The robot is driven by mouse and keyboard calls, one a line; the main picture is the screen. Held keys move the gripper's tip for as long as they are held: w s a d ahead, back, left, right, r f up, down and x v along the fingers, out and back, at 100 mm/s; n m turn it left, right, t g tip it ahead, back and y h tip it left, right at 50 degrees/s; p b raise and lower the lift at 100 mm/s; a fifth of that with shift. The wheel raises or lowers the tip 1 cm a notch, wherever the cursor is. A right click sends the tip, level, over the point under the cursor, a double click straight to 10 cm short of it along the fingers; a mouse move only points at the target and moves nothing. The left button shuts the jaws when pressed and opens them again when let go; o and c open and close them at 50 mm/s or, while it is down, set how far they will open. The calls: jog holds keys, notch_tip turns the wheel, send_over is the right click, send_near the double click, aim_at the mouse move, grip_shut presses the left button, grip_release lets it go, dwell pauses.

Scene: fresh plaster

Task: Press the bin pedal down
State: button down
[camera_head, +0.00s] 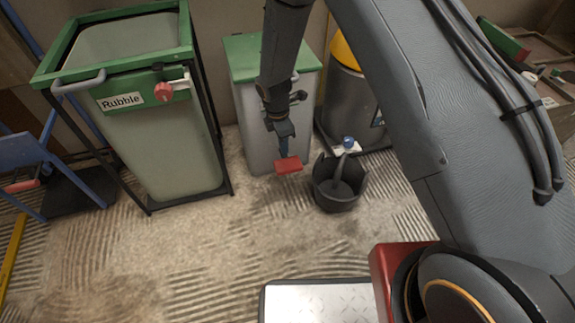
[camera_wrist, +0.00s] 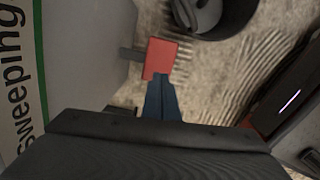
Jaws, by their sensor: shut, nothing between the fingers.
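The bin (camera_head: 258,125) is grey with a green lid (camera_head: 241,52), and my arm passes in front of it. The lid looks closed. In the wrist view the bin's side (camera_wrist: 85,60) carries a label with the word "Sweeping". A red pedal (camera_head: 289,165) sticks out low at the bin's front; the wrist view shows it (camera_wrist: 161,56) on a short dark bar. My gripper (camera_head: 284,152) points down, shut and empty, with its blue fingertips (camera_wrist: 161,82) at the pedal's near edge in the wrist view. I cannot tell whether they touch it.
A black bucket (camera_head: 337,195) stands close to the right of the pedal. A large "Rubble" bin (camera_head: 160,150) in a black frame stands left. A grey bin with a yellow top (camera_head: 345,95) stands behind right. The ridged floor (camera_head: 200,240) in front is clear.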

aim_at(279, 168)
jog(key=shift+w+d+f, duration=0.1)
jog(key=shift+d, duration=0.05)
jog(key=f+b, duration=0.3)
jog(key=f, duration=0.1)
jog(key=f+b, duration=0.2)
jog(key=f, duration=0.1)
jog(key=shift+w+d+b, duration=0.1)
jog(key=shift+d+b, duration=0.15)
jog(key=shift+b, duration=0.05)
dwell(0.4)
jog(key=shift+f+b, duration=0.75)
jog(key=shift+f, duration=1.35)
jog(key=shift+a+r, duration=0.15)
jog(key=shift+r, duration=0.1)
jog(key=shift+s+a+r+p, duration=0.3)
jog(key=shift+a+p, duration=0.15)
jog(key=shift+a, duration=0.2)
jog(key=shift+s+a+r+p, duration=0.15)
jog(key=shift+s+a+p, duration=0.15)
jog(key=shift+a+p, duration=0.25)
